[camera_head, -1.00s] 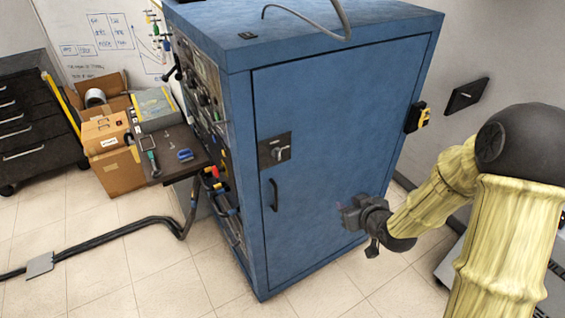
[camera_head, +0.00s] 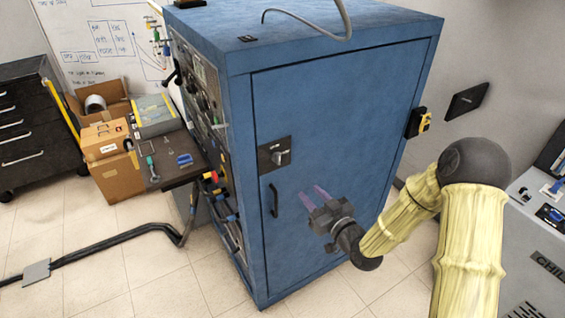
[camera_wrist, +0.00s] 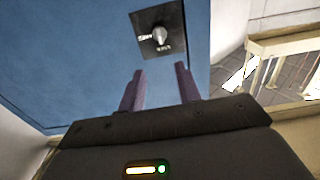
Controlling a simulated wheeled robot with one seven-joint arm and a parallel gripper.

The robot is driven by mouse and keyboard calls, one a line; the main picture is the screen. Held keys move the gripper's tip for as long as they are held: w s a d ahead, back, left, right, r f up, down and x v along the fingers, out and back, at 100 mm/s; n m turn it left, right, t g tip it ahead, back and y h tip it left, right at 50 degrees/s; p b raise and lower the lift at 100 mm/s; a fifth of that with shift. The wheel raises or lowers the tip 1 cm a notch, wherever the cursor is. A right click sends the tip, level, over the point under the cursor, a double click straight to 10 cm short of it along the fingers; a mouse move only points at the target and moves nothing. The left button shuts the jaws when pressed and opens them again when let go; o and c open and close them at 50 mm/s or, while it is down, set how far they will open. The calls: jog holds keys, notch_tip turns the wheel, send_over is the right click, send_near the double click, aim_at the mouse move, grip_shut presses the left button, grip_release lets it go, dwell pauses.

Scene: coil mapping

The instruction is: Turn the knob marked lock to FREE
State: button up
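The lock knob (camera_head: 282,157) is a small grey knob on a dark square plate (camera_head: 266,160), set in the blue cabinet door above a black handle. In the wrist view the knob (camera_wrist: 159,36) shows on its plate beyond my fingertips; the plate's lettering is too small to read surely. My gripper (camera_head: 312,196) is below and to the right of the knob in the head view, in front of the door. Its two purple fingers are apart with nothing between them, and they do not touch the knob. In the wrist view my gripper (camera_wrist: 160,72) points toward the plate.
The blue cabinet (camera_head: 340,120) fills the middle, with a black door handle (camera_head: 272,200) under the plate. A yellow and black device (camera_head: 418,122) is on its right side. A small dark table (camera_head: 178,176) with tools stands left. A cable (camera_head: 110,241) crosses the floor.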

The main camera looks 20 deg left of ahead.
aim_at(280, 160)
jog(key=p+x, duration=0.5)
jog(key=x, duration=1)
jog(key=shift+w+a+p, duration=0.2)
jog(key=shift+a+p, duration=0.1)
jog(key=shift+p, duration=0.05)
jog(key=shift+w+a, duration=0.2)
jog(key=shift+w, duration=0.1)
jog(key=shift+c, duration=0.4)
grip_shut()
